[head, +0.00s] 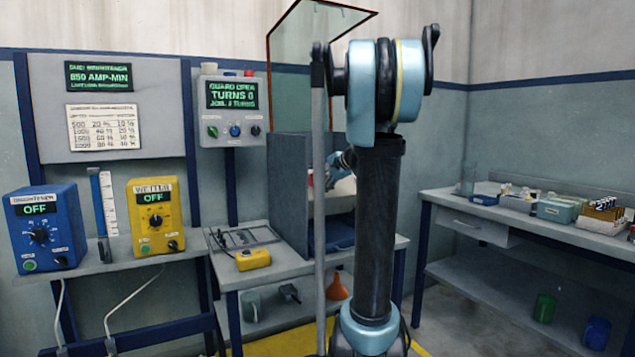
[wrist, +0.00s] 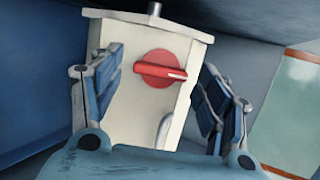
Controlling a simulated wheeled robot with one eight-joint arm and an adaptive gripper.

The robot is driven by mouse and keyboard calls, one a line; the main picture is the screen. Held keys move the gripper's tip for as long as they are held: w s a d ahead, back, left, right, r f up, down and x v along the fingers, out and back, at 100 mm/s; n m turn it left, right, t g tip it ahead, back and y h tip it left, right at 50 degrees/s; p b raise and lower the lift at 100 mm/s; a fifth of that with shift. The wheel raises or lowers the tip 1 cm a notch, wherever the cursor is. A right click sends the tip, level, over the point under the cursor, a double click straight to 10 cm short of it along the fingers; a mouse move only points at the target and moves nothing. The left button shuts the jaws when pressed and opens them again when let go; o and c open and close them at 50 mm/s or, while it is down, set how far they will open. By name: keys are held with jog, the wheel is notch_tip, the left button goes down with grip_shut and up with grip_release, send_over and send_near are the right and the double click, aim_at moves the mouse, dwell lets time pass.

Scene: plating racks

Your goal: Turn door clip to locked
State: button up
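A white box (wrist: 153,100) stands between my fingers in the wrist view. On its face is a round red knob (wrist: 158,70) with a raised bar and a pale line pointing right, slightly down. It is the only turnable part seen there; no label shows whether it is the door clip. My gripper (wrist: 164,60) is open, one blue finger on each side of the box, with nothing held. I cannot tell if the fingers touch the box. In the head view, my arm hides most of the box and gripper inside the grey enclosure (head: 288,190).
A clear raised guard (head: 300,60) stands over the enclosure. A screen box (head: 231,108) left of it reads guard open, turns 0. A yellow pendant (head: 253,259) lies on the bench. A pale curved handle (wrist: 163,130) shows below the knob. Blue walling stands close left.

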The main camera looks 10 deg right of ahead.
jog(key=v, duration=1.2)
dwell(0.3)
jog(key=s+a+f+n+g+h, duration=0.1)
jog(key=s+a+f+n+g, duration=0.15)
jog(key=s+a+f, duration=0.45)
jog(key=s+a+f+n+g+h, duration=0.1)
jog(key=s+a+f+n+g, duration=0.2)
jog(key=s+f, duration=0.75)
jog(key=s+d+f+n+g+h, duration=0.1)
jog(key=s+f+n+h, duration=0.1)
jog(key=s+f, duration=0.6)
jog(key=s+d+f+n+g+h, duration=0.1)
jog(key=s+d+f+n+h, duration=0.1)
jog(key=s+f+n, duration=0.3)
jog(key=s+f+h, duration=0.1)
jog(key=s+f, duration=0.3)
jog(key=s, duration=0.1)
jog(key=shift+d, duration=0.35)
jog(key=shift+n, duration=0.25)
